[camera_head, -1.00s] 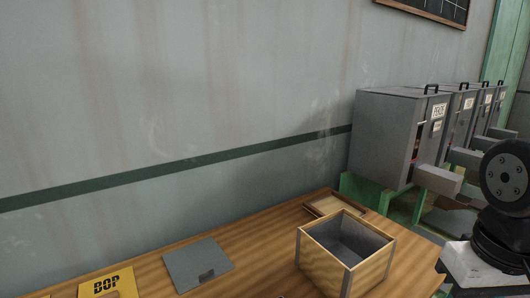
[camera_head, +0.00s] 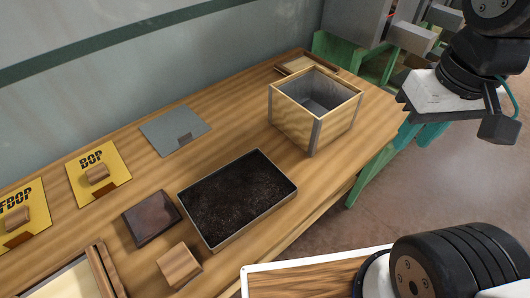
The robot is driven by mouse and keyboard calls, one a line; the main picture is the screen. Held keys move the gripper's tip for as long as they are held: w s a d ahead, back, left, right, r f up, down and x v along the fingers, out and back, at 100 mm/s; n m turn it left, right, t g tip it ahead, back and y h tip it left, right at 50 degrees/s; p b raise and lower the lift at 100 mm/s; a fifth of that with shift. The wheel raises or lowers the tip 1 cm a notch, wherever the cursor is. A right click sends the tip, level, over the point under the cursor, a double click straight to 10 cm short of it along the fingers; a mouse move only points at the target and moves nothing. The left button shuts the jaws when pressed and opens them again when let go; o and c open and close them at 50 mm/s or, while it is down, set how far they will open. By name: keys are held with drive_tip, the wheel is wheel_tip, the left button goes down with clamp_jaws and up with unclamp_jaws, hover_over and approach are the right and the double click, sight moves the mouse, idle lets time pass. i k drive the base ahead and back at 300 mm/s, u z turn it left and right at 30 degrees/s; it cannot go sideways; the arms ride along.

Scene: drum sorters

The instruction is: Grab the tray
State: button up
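A shallow rectangular tray (camera_head: 254,221) with a thin light metal rim lies flat near the front edge of the wooden table. Its inside is dark, almost black, and grainy. Nothing touches it from above. Dark arm joints and pale parts of mine show at the upper right and lower right, apart from the tray. My gripper's fingers are not in view.
An open wooden box (camera_head: 296,125) stands behind and right of the tray. A grey plate (camera_head: 160,130), yellow cards (camera_head: 85,187), a dark square plate (camera_head: 150,222) and a wooden block (camera_head: 180,265) lie left. A wooden frame (camera_head: 103,268) is at lower left.

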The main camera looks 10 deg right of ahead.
sight(223, 205)
drive_tip(key=z, duration=2.25)
drive_tip(key=i, duration=1.7)
drive_tip(key=u, duration=3.55)
